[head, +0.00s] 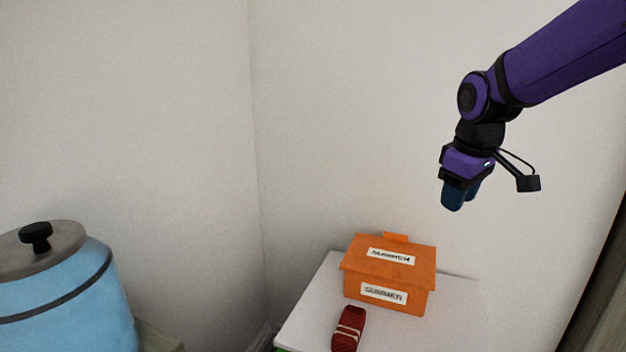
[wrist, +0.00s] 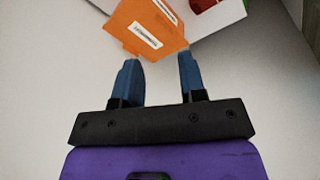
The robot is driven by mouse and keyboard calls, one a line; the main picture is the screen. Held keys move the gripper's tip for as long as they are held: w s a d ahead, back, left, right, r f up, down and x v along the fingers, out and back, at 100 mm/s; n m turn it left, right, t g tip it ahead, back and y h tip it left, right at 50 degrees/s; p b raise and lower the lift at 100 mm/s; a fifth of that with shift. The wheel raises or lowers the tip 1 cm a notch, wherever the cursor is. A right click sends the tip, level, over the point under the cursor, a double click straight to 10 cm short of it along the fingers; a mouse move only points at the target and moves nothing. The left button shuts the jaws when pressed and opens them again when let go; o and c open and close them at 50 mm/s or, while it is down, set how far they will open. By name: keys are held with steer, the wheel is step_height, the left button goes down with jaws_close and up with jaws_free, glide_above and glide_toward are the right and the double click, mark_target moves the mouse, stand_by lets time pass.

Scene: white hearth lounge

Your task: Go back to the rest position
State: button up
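My gripper (head: 459,197) is raised in front of the wall, above and to the right of the orange box in the head view. In the wrist view my gripper (wrist: 160,80) has its two blue fingers apart with nothing between them. The task names no object other than my arm.
An orange labelled box (head: 390,275) stands closed on a white table (head: 312,305); it also shows in the wrist view (wrist: 140,22). A dark red banded object (head: 348,330) lies in front of it. A blue canister (head: 65,305) with a grey lid stands left.

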steer(key=s+d+r+m+t, duration=0.1)
steer(key=s+d+m, duration=0.1)
steer(key=s, duration=0.9)
steer(key=s+d+r+m+t, duration=0.1)
steer(key=s+m, duration=0.4)
steer(key=s, duration=0.6)
steer(key=shift+s+d+r+t, duration=0.2)
steer(key=shift+d+r+t, duration=0.1)
steer(key=shift+d, duration=0.2)
